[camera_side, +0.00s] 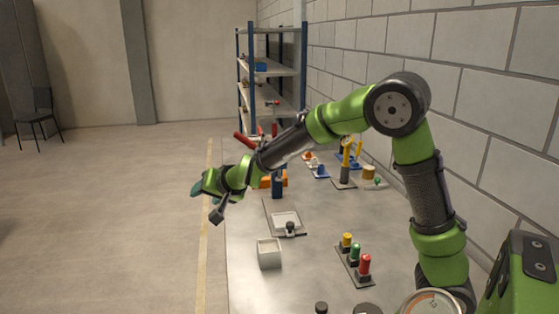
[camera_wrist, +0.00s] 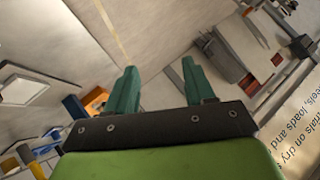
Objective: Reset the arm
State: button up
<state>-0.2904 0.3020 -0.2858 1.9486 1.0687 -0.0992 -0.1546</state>
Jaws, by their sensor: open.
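My arm is green and dark grey, and stretches from the right across the table in the side view. My gripper (camera_side: 205,188) is at its left end, above the table's left edge. In the wrist view the two teal fingers of my gripper (camera_wrist: 160,85) stand wide apart with nothing between them. A tray with a pale square bed (camera_side: 285,219) lies on the table, below and right of my gripper, clear of it. A pale square in a dark frame (camera_wrist: 22,86) shows at the left of the wrist view; I cannot tell if it is the same tray.
The grey table (camera_side: 305,290) holds a white open box (camera_side: 269,254) and a stand with yellow, green and red knobs (camera_side: 355,259). Orange and blue parts (camera_side: 277,183) lie near my forearm. A block wall (camera_side: 480,110) borders the right; open floor (camera_side: 110,220) lies left.

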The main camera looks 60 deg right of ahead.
jog(key=s+a+r+n+g+y, duration=0.1)
jog(key=s+a+r+n, duration=0.1)
jog(key=s, duration=1.3)
jog(key=s+a+r+n+g+y, duration=0.1)
jog(key=s+r+n+g+y, duration=0.1)
jog(key=s, duration=1.3)
jog(key=shift+s+a+r+n+g+y, duration=0.15)
jog(key=shift+a+r+n+g+y, duration=0.2)
jog(key=shift+r+n, duration=0.45)
